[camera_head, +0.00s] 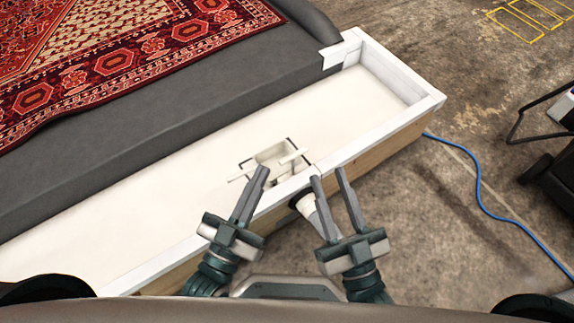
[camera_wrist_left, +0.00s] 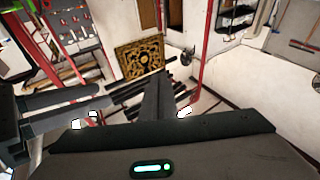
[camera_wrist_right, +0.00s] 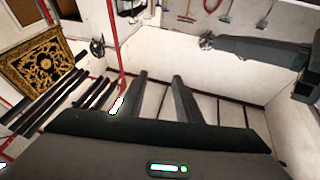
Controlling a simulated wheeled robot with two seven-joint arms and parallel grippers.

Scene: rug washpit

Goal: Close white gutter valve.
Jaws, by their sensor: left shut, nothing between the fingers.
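The white gutter valve (camera_head: 272,157) is a small off-white box with light bars sticking out on both sides and thin dark brackets around it. It sits in the white gutter (camera_head: 150,180), near its front wall. My left gripper (camera_head: 263,172) has its fingers together, with the tips in front of the valve; the picture does not show whether they touch it. My right gripper (camera_head: 328,172) is open and empty, over the gutter's front wall to the right of the valve. My fingers hide part of the valve's front. Neither wrist view shows the valve.
A white pipe end (camera_head: 304,203) sticks out of the gutter's wooden front beside my right gripper. A dark grey platform (camera_head: 210,85) with a red patterned rug (camera_head: 100,50) lies behind the gutter. A blue hose (camera_head: 482,190) runs over the concrete floor at right.

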